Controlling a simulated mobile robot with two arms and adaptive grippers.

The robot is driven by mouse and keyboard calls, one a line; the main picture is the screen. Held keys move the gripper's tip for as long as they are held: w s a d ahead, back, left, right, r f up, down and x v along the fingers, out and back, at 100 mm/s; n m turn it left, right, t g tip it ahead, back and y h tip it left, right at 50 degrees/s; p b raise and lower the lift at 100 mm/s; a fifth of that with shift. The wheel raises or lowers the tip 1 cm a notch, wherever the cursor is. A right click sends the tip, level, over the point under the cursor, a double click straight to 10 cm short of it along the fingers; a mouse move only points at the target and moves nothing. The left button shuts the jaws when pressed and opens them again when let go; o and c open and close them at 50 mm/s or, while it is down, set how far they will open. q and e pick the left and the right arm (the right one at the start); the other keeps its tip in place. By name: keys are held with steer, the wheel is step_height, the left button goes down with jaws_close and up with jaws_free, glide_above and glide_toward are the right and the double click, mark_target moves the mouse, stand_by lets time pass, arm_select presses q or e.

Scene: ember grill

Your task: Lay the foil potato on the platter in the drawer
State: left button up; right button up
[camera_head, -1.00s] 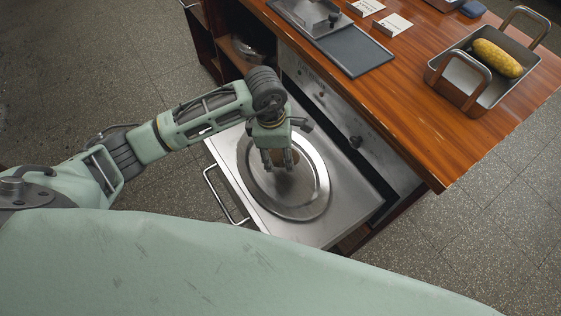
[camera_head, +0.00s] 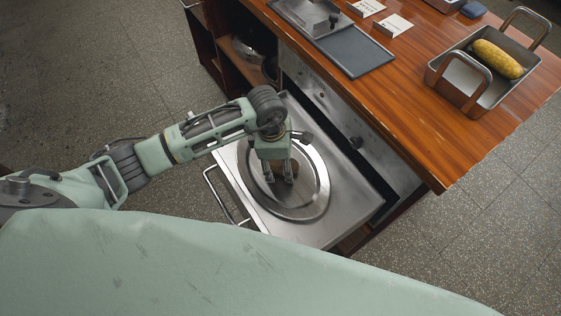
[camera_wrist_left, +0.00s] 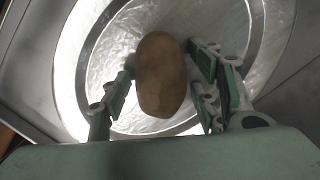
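The potato (camera_wrist_left: 162,75) is brown and bare-looking in the left wrist view, over the platter. In the head view it shows partly (camera_head: 278,167) behind my fingers. The round metal platter (camera_head: 318,200) lies in the pulled-out drawer (camera_head: 318,233). Whether the potato touches the platter is hidden. My right gripper is not in view.
The wooden counter (camera_head: 440,130) stands above and right of the drawer.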

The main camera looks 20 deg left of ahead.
arm_select(q)
steer(key=shift+r, duration=0.1)
step_height(320, 180, up, 12)
steer(key=a, duration=0.1)
steer(key=shift+s+a, duration=0.2)
stand_by(0.4)
